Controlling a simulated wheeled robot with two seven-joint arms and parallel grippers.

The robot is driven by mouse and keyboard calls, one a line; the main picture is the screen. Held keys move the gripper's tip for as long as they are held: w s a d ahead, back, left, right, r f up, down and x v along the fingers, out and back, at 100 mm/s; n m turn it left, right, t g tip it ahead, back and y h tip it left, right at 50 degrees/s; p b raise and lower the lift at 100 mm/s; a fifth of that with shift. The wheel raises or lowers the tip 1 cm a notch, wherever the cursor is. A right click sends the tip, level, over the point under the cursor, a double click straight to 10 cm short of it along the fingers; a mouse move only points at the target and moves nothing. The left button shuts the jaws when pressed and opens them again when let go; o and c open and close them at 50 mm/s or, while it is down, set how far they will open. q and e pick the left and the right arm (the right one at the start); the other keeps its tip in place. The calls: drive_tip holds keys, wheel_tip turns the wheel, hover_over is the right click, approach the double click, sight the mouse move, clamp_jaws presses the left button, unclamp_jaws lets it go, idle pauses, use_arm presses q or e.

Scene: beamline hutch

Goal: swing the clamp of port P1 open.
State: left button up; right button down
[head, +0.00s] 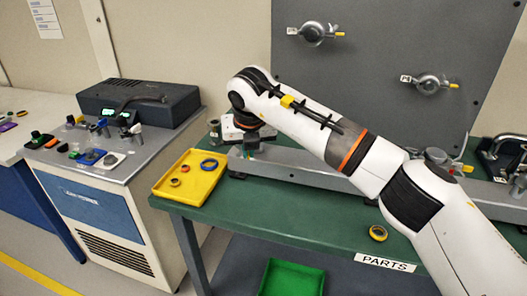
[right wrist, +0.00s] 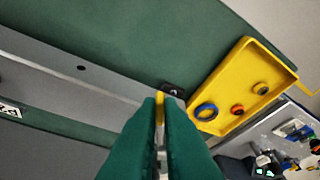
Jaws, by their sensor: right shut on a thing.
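My right gripper (right wrist: 165,100) is shut on a narrow yellow piece (right wrist: 160,97), which looks like the tip of a clamp handle. Its green fingers hide the rest of that part. In the head view my right gripper (head: 250,140) is at the left end of the grey rail (head: 300,172), largely hidden by my wrist. Two round metal clamps with yellow-tipped handles, an upper one (head: 312,33) and a lower one (head: 430,83), sit on the grey panel. Another clamp (head: 437,157) shows partly behind my arm. I cannot read which label is P1. My left gripper is not in view.
A yellow tray (head: 165,187) with several rings lies left of the rail on the green table (head: 300,222). A green bin (head: 292,278) is below. A cabinet (head: 105,205) with small parts stands left.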

drive_tip(key=shift+a+r+m, duration=0.1)
drive_tip(key=shift+a+m, duration=0.2)
drive_tip(key=shift+a, duration=0.05)
idle(0.3)
drive_tip(key=c, duration=1.6)
unclamp_jaws()
drive_tip(key=b+v, duration=0.1)
drive_tip(key=v, duration=0.5)
drive_tip(key=b+v, duration=0.1)
drive_tip(key=v, duration=0.5)
drive_tip(key=shift+s+a, duration=0.15)
drive_tip(key=shift+a, duration=0.05)
